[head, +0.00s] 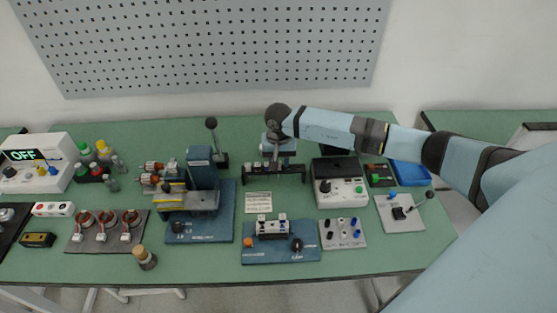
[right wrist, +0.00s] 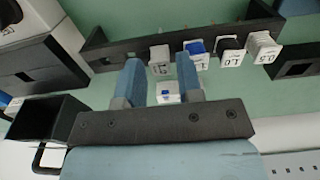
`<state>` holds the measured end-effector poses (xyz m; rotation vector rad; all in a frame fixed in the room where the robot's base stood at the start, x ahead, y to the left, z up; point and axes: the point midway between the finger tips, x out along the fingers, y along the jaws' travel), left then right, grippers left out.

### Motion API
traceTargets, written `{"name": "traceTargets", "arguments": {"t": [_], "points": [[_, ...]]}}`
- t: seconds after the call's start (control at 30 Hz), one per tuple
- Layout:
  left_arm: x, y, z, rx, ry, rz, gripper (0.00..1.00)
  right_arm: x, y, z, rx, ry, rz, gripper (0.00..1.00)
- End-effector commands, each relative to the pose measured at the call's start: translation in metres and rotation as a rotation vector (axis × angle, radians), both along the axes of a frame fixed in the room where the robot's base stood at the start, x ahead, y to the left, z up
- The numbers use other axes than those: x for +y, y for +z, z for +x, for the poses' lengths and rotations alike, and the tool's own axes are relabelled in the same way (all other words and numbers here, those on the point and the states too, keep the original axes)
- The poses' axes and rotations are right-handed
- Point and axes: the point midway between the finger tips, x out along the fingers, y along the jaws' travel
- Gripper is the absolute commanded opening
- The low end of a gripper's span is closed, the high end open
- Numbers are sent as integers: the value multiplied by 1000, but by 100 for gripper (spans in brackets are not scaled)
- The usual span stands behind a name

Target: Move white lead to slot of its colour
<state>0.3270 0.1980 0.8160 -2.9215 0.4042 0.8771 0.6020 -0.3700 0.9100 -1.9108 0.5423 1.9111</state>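My right gripper (head: 273,158) is over a dark rack (head: 288,175) at the back middle of the table. In the right wrist view its two blue fingers (right wrist: 160,72) stand apart, with a gap between them. Several tagged leads hang along the rack (right wrist: 125,45): a pale one (right wrist: 159,56), one with a blue top (right wrist: 196,48), one with a black top (right wrist: 230,52) and a white one (right wrist: 262,46). The pale one shows between the fingertips; I cannot tell whether they touch it. A white block with a blue mark (right wrist: 167,92) shows lower between the fingers. My left gripper is out of view.
A grey-white device (head: 340,192) stands right of the rack and a blue press (head: 203,170) left of it. In front are a white card (head: 258,201), a blue-based fixture (head: 280,252) and a small panel with coloured knobs (head: 343,240).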

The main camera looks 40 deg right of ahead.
Motion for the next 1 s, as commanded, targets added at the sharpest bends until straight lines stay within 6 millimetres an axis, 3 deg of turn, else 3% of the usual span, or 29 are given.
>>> {"name": "traceTargets", "arguments": {"t": [0.6, 0.77, 1.0], "points": [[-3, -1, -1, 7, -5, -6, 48, 3, 1, 0, -2, 3, 6, 48], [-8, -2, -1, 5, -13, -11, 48, 1, 29, 1, -6, 4, 4, 48], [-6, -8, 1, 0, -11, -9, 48, 0, 86, 0, -8, 1, 1, 48]]}}
